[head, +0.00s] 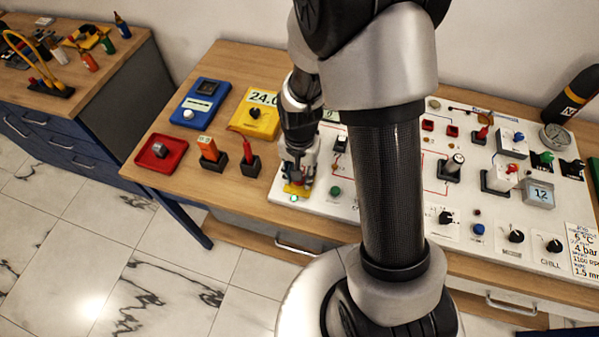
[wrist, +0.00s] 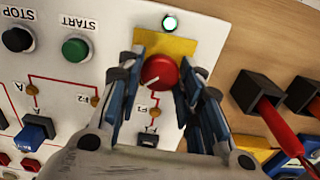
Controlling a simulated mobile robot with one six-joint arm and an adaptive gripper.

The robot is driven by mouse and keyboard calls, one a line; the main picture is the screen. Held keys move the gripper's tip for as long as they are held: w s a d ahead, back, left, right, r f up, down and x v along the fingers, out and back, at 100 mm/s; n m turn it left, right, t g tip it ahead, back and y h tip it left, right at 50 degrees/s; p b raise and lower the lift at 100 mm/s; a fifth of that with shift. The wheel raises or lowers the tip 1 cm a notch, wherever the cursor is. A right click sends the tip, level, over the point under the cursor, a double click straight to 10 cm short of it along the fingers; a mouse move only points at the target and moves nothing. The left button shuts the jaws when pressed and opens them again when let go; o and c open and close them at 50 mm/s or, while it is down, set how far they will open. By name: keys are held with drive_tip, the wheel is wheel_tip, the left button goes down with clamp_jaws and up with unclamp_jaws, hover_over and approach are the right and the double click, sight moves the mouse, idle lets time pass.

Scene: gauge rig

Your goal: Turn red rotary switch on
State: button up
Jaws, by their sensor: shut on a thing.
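The red rotary switch (wrist: 160,72) is a round red knob with a white pointer mark, on a yellow plate (wrist: 184,46) at the white panel's corner. In the wrist view its mark points down and left. My gripper (wrist: 160,78) is shut on the knob, with one blue-grey finger on each side. In the head view my gripper (head: 298,172) stands over the panel's left end, and the knob is mostly hidden by it. A small lamp (wrist: 170,23) beside the yellow plate looks bright, whitish with a green rim.
Green START (wrist: 75,48) and black STOP (wrist: 17,38) buttons sit beside the switch. Probe holders (wrist: 257,90) with a red-handled probe stand off the panel's edge. The white panel (head: 385,218) carries several other switches. My arm hides its middle in the head view.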

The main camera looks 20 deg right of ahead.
drive_tip(key=o, duration=1.1)
drive_tip(key=shift+c, duration=0.2)
wheel_tip(320, 180, up, 12)
drive_tip(key=s+r+n+t, duration=0.4)
drive_tip(key=s+r+n, duration=0.3)
drive_tip(key=s+r, duration=0.8)
drive_tip(key=shift+s+a+t, duration=0.15)
drive_tip(key=shift+s+t, duration=0.15)
drive_tip(key=shift+s, duration=0.05)
